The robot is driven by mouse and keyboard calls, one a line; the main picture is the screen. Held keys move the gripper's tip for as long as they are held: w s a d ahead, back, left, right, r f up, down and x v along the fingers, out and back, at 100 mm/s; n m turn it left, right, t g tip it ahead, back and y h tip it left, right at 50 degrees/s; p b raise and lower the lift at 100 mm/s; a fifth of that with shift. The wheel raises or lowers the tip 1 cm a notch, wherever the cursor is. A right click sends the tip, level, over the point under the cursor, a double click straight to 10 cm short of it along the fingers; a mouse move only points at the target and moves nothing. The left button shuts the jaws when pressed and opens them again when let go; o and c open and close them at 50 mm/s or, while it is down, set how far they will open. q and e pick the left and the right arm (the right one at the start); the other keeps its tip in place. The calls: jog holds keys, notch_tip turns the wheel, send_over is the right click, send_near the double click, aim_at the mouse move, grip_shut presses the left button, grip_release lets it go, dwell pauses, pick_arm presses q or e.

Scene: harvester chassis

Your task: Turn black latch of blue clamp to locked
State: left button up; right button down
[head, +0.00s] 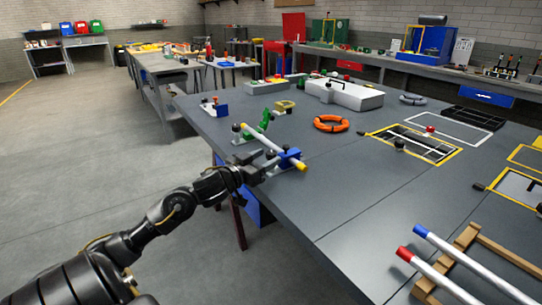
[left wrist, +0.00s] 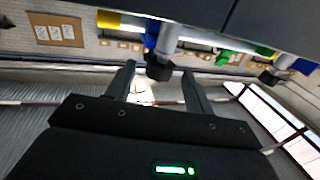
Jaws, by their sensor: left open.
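The blue clamp (head: 289,159) stands near the left edge of the grey table and holds a white tube (head: 262,138) with a yellow end. In the left wrist view the blue clamp (left wrist: 152,36) appears upside down, with its black latch (left wrist: 158,70) on a grey stem. My left gripper (head: 259,173) reaches in beside the clamp from the table edge. Its fingers (left wrist: 159,74) are open, and the black latch shows between or just beyond their tips; I cannot tell whether they touch it. The latch is hard to make out in the head view. My right gripper is out of view.
An orange ring (head: 331,123) and a yellow-framed recess (head: 414,143) lie to the right. The table front between them is clear.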

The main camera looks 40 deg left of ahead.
aim_at(268, 157)
pick_arm(q)
jog(key=shift+w, duration=1.55)
jog(key=c, duration=1)
jog(key=shift+o, duration=0.2)
